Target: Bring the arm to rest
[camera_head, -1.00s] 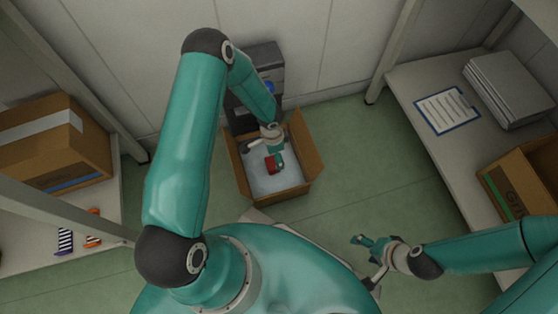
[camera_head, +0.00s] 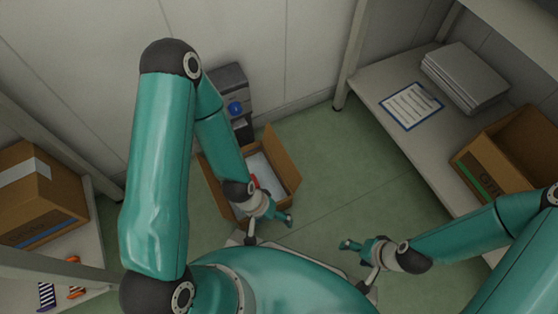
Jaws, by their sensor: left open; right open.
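My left gripper (camera_head: 283,216) is open and empty, low in front of the near side of the open cardboard box on the floor. My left arm reaches up and over from the left and covers part of that box. My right gripper (camera_head: 351,245) is open and empty at the lower middle, held above the floor near my base. The open cardboard box (camera_head: 284,178) has a pale lining inside, and a small red item (camera_head: 254,181) shows in it, mostly hidden behind my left arm.
A dark grey machine (camera_head: 233,90) with a blue mark stands behind the box. Right shelf: a clipboard (camera_head: 411,106), a grey stack (camera_head: 465,75) and an open carton (camera_head: 500,165). Green floor is clear between.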

